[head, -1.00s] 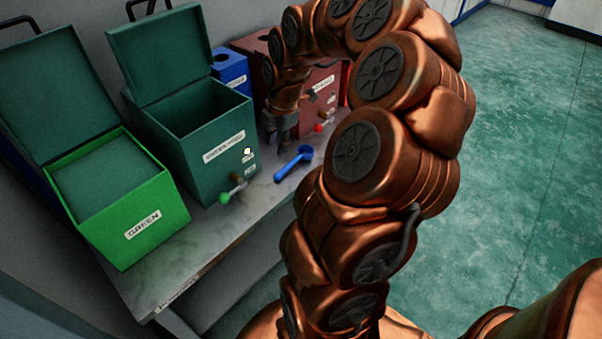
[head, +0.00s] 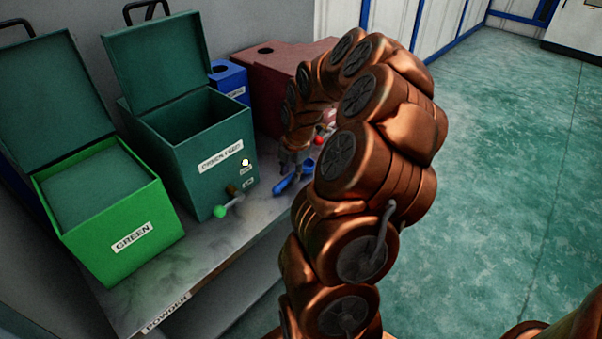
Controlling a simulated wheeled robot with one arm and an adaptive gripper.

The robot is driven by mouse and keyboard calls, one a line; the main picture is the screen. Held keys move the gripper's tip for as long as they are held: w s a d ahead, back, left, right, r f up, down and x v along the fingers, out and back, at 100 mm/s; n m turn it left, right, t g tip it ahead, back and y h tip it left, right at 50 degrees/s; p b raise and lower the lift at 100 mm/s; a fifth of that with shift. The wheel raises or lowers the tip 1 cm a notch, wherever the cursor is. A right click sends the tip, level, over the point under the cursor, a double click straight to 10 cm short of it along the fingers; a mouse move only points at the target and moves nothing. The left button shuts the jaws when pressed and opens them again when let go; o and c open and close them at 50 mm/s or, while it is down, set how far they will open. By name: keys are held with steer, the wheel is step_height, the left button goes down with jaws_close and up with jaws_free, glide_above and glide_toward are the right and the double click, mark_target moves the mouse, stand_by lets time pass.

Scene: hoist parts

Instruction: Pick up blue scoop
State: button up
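The blue scoop (head: 283,186) lies on the grey bench top, to the right of the dark green box. Its handle end points toward the lower left, and its bowl is partly covered by my arm. My gripper (head: 290,172) hangs pointing down, right at the scoop's handle in the picture. The fingers are small and dark here. I cannot tell whether they are open or shut, or whether they touch the scoop.
A bright green box (head: 110,215) labelled GREEN and a dark green box (head: 190,150) stand open on the bench, left of the scoop. A lever with a green knob (head: 220,211) sticks out near the scoop. A blue box (head: 230,80) and a dark red box (head: 285,70) stand behind.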

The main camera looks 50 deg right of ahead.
step_height(320, 180, down, 2)
steer(key=shift+w, duration=0.15)
steer(key=shift+c, duration=0.5)
jaws_close()
steer(key=shift+r, duration=0.2)
